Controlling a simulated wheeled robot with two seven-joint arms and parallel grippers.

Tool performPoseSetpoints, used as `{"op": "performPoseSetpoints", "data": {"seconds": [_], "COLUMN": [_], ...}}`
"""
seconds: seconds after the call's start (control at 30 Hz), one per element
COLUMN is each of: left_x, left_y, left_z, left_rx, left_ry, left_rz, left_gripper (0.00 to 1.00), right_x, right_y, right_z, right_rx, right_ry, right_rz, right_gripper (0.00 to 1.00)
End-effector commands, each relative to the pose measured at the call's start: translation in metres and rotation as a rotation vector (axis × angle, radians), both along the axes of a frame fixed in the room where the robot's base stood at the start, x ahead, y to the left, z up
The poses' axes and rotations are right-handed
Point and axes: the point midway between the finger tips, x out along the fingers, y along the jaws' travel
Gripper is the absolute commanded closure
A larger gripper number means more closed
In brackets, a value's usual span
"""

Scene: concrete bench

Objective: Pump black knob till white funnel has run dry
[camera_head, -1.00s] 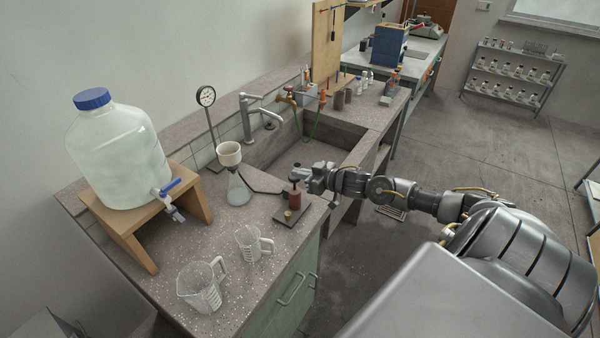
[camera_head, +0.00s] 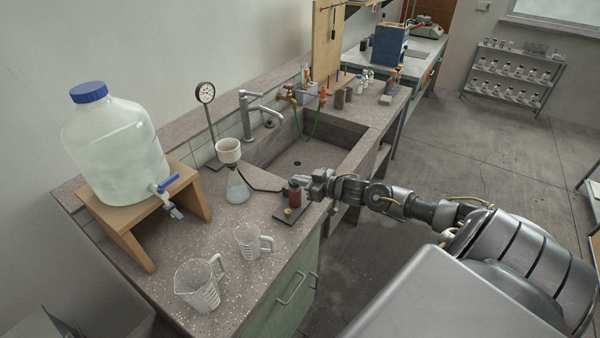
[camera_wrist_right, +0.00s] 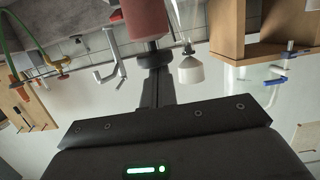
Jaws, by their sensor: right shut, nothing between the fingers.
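The white funnel (camera_head: 229,150) sits upright on a glass flask (camera_head: 237,190) on the bench; how much liquid is in it is too small to tell. A dark hose runs from the flask to the hand pump, whose red-brown body (camera_head: 294,197) stands on a dark plate. My right gripper (camera_head: 304,182) is shut and empty at the top of the pump, over the black knob, which it mostly hides. In the right wrist view, the shut fingers (camera_wrist_right: 152,60) reach the end of the red pump body (camera_wrist_right: 145,18), and the funnel (camera_wrist_right: 190,70) shows beyond. My left gripper is out of view.
A large jug with a blue cap (camera_head: 115,150) stands on a wooden stand at left. Two clear measuring jugs (camera_head: 200,288) are on the front bench. A pressure gauge (camera_head: 205,93) and a tap (camera_head: 250,105) are behind, beside the sink (camera_head: 300,160).

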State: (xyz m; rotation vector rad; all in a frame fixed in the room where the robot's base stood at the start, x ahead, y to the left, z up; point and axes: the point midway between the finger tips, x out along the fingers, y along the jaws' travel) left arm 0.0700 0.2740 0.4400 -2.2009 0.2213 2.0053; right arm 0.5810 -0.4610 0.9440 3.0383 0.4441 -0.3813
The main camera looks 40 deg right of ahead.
Motion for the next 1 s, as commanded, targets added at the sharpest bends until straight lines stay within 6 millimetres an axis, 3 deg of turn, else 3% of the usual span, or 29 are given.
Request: {"op": "performPoseSetpoints", "data": {"seconds": [0.17,0.47,0.5,0.53,0.8,1.0], "left_x": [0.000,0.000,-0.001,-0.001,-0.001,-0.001], "left_y": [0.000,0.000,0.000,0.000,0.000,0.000], "left_z": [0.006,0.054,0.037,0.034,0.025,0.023], "left_rx": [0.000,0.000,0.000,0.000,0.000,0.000], "left_ry": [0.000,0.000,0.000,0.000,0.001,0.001], "left_rz": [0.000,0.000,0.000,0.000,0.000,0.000], "left_gripper": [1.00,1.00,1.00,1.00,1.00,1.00], "right_x": [-0.001,0.002,-0.011,-0.017,-0.061,-0.080], "right_y": [0.001,0.006,0.003,0.001,-0.013,-0.019], "right_z": [0.002,0.052,0.038,0.039,0.054,0.061], "right_rx": [0.000,-0.001,-0.004,-0.005,-0.003,-0.002], "right_ry": [0.008,0.003,0.007,0.008,0.005,0.003], "right_rz": [0.001,0.009,0.011,0.012,0.011,0.009], "right_gripper": [1.00,1.00,1.00,1.00,1.00,1.00]}}
